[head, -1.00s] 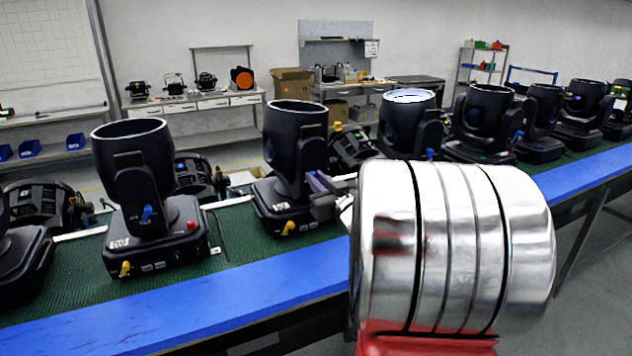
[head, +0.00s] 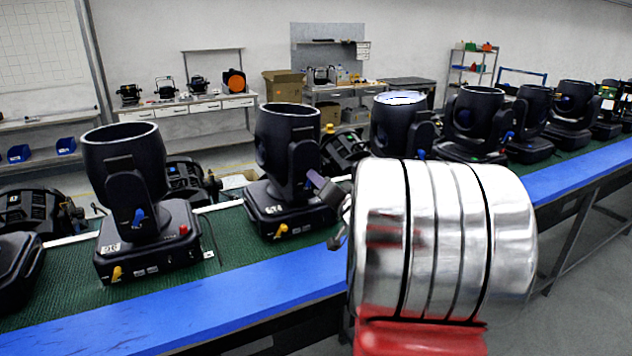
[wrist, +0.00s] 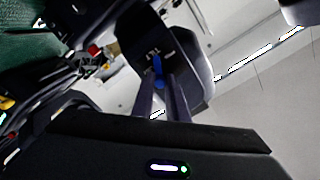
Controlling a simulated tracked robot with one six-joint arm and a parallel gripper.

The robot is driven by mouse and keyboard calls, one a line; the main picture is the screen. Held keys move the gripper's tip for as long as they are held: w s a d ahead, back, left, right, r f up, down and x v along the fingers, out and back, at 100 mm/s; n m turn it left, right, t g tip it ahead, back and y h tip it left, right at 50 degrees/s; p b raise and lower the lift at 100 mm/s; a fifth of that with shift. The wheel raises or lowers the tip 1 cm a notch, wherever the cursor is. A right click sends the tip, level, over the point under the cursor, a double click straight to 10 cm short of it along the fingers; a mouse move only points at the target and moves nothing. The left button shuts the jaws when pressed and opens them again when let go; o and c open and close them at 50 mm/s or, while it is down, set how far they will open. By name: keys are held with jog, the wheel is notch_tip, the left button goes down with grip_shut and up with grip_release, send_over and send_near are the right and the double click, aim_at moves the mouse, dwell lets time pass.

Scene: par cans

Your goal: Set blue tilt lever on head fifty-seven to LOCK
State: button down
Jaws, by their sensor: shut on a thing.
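A black moving head (head: 287,150) stands on the green belt, its barrel pointing up. Its base label is too small to read surely. My gripper (head: 322,187) is at the right side of its yoke. In the wrist view, the blue tilt lever (wrist: 158,70) sits on the yoke arm under white TILT lettering. My gripper (wrist: 161,88) is shut on this lever, a dark finger on each side. The lever is mostly hidden in the head view. I cannot read which mark it points to.
A similar head (head: 125,180) with its own blue lever stands to the left. More heads (head: 475,120) line the belt (head: 70,275) to the right. A blue edge strip (head: 200,310) runs along the front. Other fixtures lie close behind. The floor in front at right is clear.

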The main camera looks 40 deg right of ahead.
jog(key=shift+d+f+m, duration=0.1)
jog(key=shift+d+m, duration=0.05)
jog(key=shift+m, duration=0.35)
jog(key=c, duration=1.7)
grip_release()
jog(key=shift+c, duration=0.2)
jog(key=v, duration=1.4)
